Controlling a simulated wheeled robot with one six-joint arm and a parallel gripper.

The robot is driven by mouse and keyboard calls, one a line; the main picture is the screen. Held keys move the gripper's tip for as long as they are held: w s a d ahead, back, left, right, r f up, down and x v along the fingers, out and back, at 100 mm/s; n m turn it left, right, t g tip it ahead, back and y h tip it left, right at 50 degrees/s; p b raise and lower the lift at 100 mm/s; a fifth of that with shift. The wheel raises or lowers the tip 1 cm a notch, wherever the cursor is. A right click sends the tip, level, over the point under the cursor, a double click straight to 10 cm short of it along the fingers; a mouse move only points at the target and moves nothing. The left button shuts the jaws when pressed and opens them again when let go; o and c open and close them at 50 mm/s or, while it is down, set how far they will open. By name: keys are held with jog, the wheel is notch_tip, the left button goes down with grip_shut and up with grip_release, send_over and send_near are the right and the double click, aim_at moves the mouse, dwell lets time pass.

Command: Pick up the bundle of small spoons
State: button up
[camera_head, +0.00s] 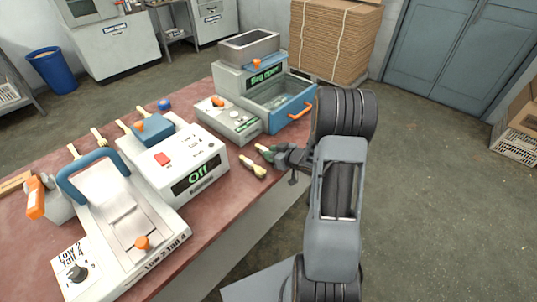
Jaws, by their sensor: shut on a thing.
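My gripper (274,155) is at the right edge of the red-brown table, reaching in from the right. A second bundle of pale wooden spoons (253,166) lies just to the left and nearer the front, apart from the gripper. Which bundle has the smaller spoons is hard to tell at this size.
A white machine reading "Off" (178,165) stands left of the bundles. Behind are a low grey box (228,120) and a machine with a blue-fronted drawer (290,113). A press with a blue handle (85,172) fills the left front.

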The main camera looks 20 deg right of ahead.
jog(key=shift+r, duration=0.1)
jog(key=shift+c, duration=0.2)
jog(key=shift+r, duration=0.25)
notch_tip(320, 180, up, 2)
jog(key=shift+r+p, duration=0.15)
jog(key=shift+p, duration=0.2)
jog(key=s+a+r+b, duration=0.1)
jog(key=s+r+b, duration=0.1)
jog(key=s+r, duration=0.6)
jog(key=s, duration=0.4)
jog(key=shift+s+a+r, duration=0.15)
jog(key=shift+r, duration=0.25)
jog(key=b, duration=0.2)
jog(key=s+r+b, duration=0.1)
jog(key=shift+s+a+b, duration=0.15)
jog(key=shift+s+b, duration=0.15)
jog(key=shift+b, duration=0.1)
